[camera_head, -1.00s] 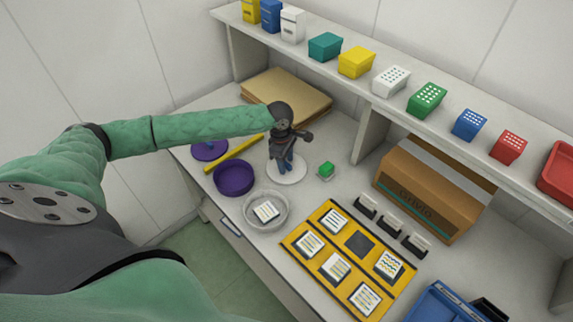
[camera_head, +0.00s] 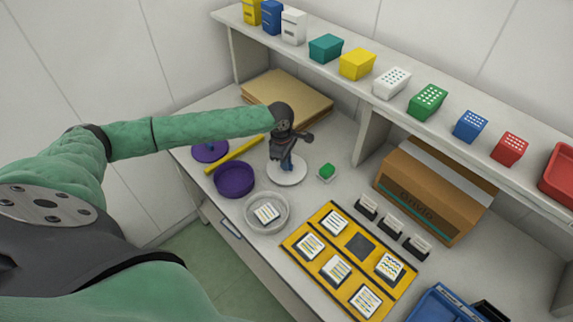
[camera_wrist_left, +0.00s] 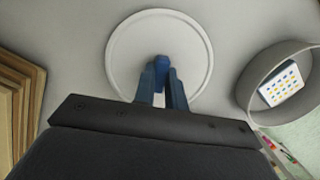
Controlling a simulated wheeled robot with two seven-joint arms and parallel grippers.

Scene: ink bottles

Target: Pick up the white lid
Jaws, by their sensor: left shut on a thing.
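The white lid (camera_head: 289,177) is a flat round disc on the table, below my left gripper in the head view. In the left wrist view the lid (camera_wrist_left: 192,32) shows its raised rim and fills the upper middle. My left gripper (camera_head: 288,164) points down at the middle of the lid. Its blue fingers (camera_wrist_left: 161,75) are shut at the lid's centre, on what seems to be its knob, which they hide. I cannot tell whether the lid is clear of the table. My right gripper is not in view.
A round white bowl (camera_head: 286,218) holding a patterned tile stands in front, with a purple bowl (camera_head: 234,193) to its left. A yellow bar (camera_head: 234,154) and purple lid (camera_head: 210,150) lie farther left. A yellow tray (camera_head: 327,218) lies front right.

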